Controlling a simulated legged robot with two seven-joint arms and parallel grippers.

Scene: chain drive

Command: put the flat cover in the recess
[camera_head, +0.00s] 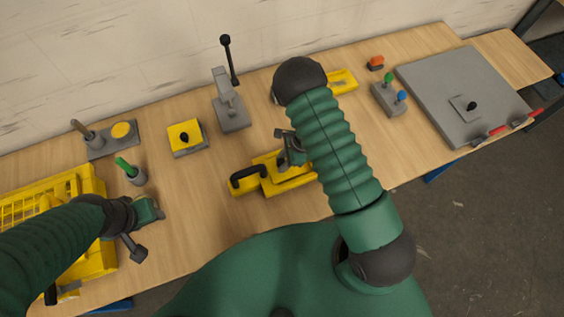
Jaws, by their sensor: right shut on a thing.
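My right gripper (284,160) is over a yellow block-shaped unit (245,184) with a black handle, at the middle of the table. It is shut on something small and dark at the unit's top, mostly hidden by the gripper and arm. I cannot tell whether this is the flat cover's knob. A flat yellow plate with a black knob (184,134) sits on a grey base farther left. I cannot make out an empty recess. My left gripper (150,211) is above the table at the left, beside the yellow crate; its fingers are unclear.
A yellow crate (88,181) stands at the left, with a green-handled tool in a grey cup (136,177) nearby. A grey lever stand (232,115) is at the back.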

